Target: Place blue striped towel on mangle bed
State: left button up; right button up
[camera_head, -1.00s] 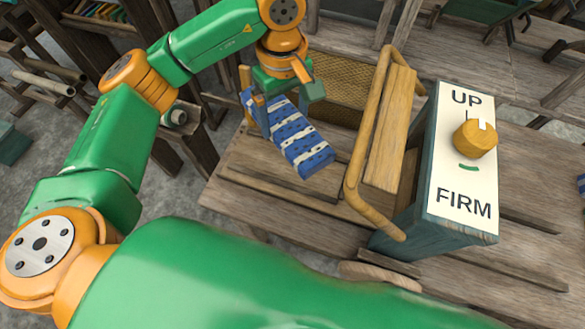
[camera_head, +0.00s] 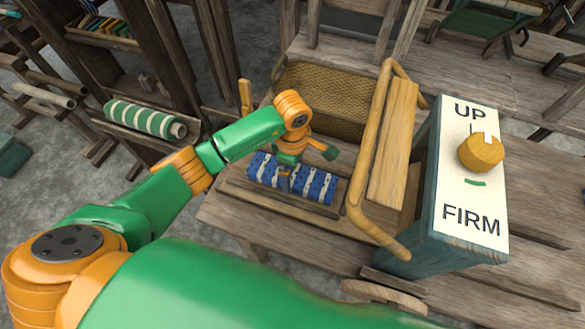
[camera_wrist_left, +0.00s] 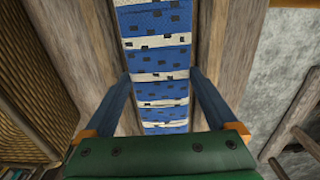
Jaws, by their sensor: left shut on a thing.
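The blue striped towel (camera_head: 317,184), blue with white bands and dark flecks, lies flat and lengthwise left to right on the wooden mangle bed (camera_head: 275,203). My left gripper (camera_head: 284,181) reaches down over its middle, with the fingers on either side of it, shut on it. In the left wrist view the towel (camera_wrist_left: 155,55) runs between the two blue-grey fingers (camera_wrist_left: 160,85), with wooden boards on both sides. Whether the towel's whole underside touches the bed is hidden. My right gripper is not in view.
A wooden roller frame (camera_head: 390,150) stands right of the towel. Beside it is a teal box with an UP/FIRM panel (camera_head: 468,200) and a wooden knob (camera_head: 481,152). A woven basket (camera_head: 325,95) is behind. A green striped roll (camera_head: 140,117) lies at left.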

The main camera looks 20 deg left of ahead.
aim_at(292, 174)
pick_arm(q)
jog(key=shift+f, duration=0.1)
jog(key=o, duration=1.2)
jog(key=shift+o, duration=0.2)
jog(key=shift+r, duration=0.25)
notch_tip(292, 174, up, 12)
jog(key=b, duration=0.1)
jog(key=shift+f, duration=0.15)
